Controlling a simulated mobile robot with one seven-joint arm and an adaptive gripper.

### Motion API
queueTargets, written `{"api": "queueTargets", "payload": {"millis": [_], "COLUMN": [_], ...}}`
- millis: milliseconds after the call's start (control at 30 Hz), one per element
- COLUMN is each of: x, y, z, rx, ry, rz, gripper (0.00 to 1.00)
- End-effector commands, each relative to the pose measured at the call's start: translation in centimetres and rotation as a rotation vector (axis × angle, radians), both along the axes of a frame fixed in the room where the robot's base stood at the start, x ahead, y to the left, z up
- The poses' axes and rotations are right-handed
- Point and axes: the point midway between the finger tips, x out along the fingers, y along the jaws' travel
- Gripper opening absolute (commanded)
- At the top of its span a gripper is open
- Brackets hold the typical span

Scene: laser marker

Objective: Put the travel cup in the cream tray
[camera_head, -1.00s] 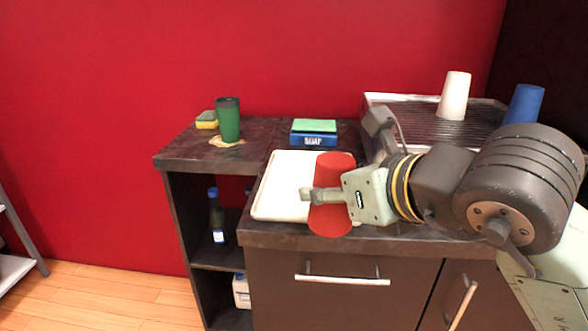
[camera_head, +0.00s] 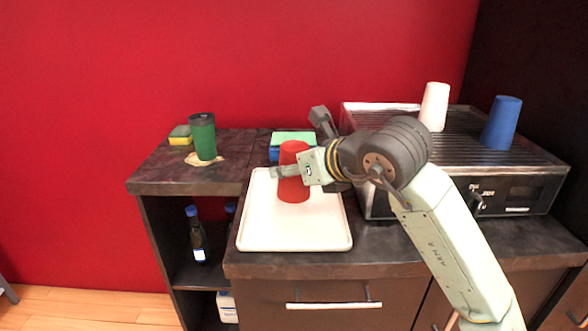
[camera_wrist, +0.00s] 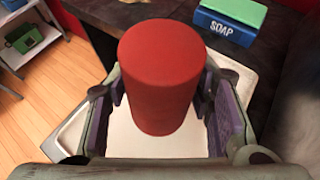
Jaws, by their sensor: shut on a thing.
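A red cup (camera_head: 293,187), closed end up, is between the fingers of my gripper (camera_head: 292,171). My gripper is shut on it, and it also shows in the wrist view (camera_wrist: 160,75). The cup is upright over the back half of the cream tray (camera_head: 295,228); I cannot tell whether its lower rim touches the tray. The tray also shows beneath it in the wrist view (camera_wrist: 130,141). A green tumbler with a dark top (camera_head: 203,138) stands apart at the left. The pictures do not settle which of these two is the travel cup.
The tumbler stands on a tan mat (camera_head: 203,160) beside a sponge (camera_head: 180,134). A soap box (camera_wrist: 228,20) is behind the tray. At the right, a ridged metal machine (camera_head: 455,150) carries a white cup (camera_head: 434,105) and a blue cup (camera_head: 501,122). The tray's front half is clear.

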Motion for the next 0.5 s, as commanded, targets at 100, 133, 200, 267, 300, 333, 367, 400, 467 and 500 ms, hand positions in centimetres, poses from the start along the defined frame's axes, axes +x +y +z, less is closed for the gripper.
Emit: {"api": "queueTargets", "payload": {"millis": [100, 133, 200, 267, 300, 333, 367, 400, 467, 500], "x": [1.7, 1.9, 2.2, 2.2, 2.2, 2.2, 2.2, 2.2, 2.2, 2.2], "y": [0.0, 0.0, 0.0, 0.0, 0.0, 0.0, 0.0, 0.0, 0.0, 0.0], "z": [0.1, 0.0, -0.2, -0.6, -1.1, -1.5, -1.9, -2.4, -3.1, -3.4], "rx": [0.002, 0.002, 0.002, 0.002, 0.002, 0.004, 0.005, 0.004, 0.002, 0.003], "ry": [0.000, -0.001, -0.001, -0.001, 0.000, 0.001, 0.002, 0.001, 0.000, 0.001], "rz": [0.000, 0.000, 0.001, 0.000, 0.000, 0.000, 0.001, 0.000, 0.001, 0.001], "gripper": [0.16, 0.16, 0.16, 0.16, 0.16, 0.16, 0.16, 0.16, 0.16, 0.16]}}
